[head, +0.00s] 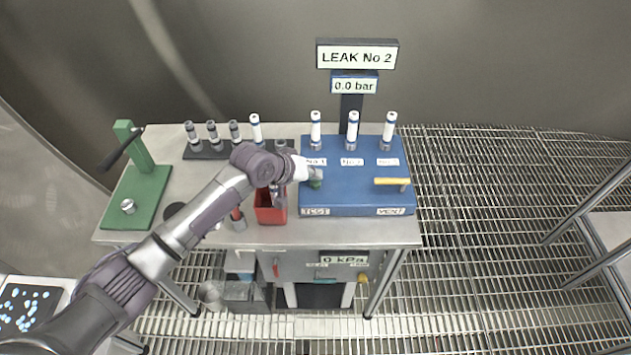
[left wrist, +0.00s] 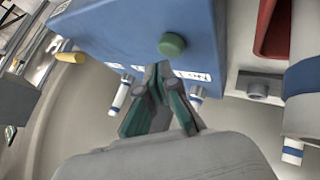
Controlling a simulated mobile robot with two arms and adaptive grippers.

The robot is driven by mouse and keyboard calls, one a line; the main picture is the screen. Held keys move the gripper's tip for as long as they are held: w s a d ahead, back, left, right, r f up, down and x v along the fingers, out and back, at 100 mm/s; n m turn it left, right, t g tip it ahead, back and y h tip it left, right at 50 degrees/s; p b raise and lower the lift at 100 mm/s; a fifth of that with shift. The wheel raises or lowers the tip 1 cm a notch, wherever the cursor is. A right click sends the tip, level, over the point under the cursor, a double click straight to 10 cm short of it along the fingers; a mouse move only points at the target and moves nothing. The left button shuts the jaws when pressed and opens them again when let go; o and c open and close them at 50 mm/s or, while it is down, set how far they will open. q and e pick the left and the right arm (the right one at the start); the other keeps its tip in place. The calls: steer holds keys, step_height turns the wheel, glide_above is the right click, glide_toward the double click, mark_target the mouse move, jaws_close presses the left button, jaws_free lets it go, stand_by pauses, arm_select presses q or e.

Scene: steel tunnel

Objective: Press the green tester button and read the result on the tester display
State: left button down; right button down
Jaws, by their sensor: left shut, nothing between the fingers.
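The blue tester (head: 345,185) stands on the right part of the steel table. Three white-and-blue cartridges stand upright along its back. Its display sign (head: 357,55) reads "LEAK No 2", and the smaller panel (head: 354,85) below reads "0.0 bar". The green button (head: 316,184) is on the tester's left side, above the TEST label, partly hidden by my left gripper (head: 311,174). The left wrist view shows the round green button (left wrist: 171,44) just beyond the tips of my left gripper (left wrist: 161,68), which is shut and empty. I cannot tell whether they touch.
A red bin (head: 270,208) is left of the tester. A yellow handle (head: 392,182) is on the tester's right side. A rack (head: 205,154) of cartridges and a green press (head: 138,190) stand further left. A "0 kPa" gauge (head: 344,260) is below the tabletop.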

stand_by(0.5)
arm_select(q)
steer(key=shift+f, duration=0.9)
stand_by(0.4)
steer(key=shift+s+f+b, duration=0.25)
steer(key=shift+f+b, duration=0.05)
steer(key=shift+f, duration=0.2)
stand_by(0.4)
steer(key=shift+r, duration=0.1)
steer(key=shift+w+r+p, duration=0.1)
steer(key=shift+r+p, duration=0.55)
steer(key=shift+p, duration=0.2)
steer(key=shift+r, duration=0.35)
steer(key=shift+w, duration=0.1)
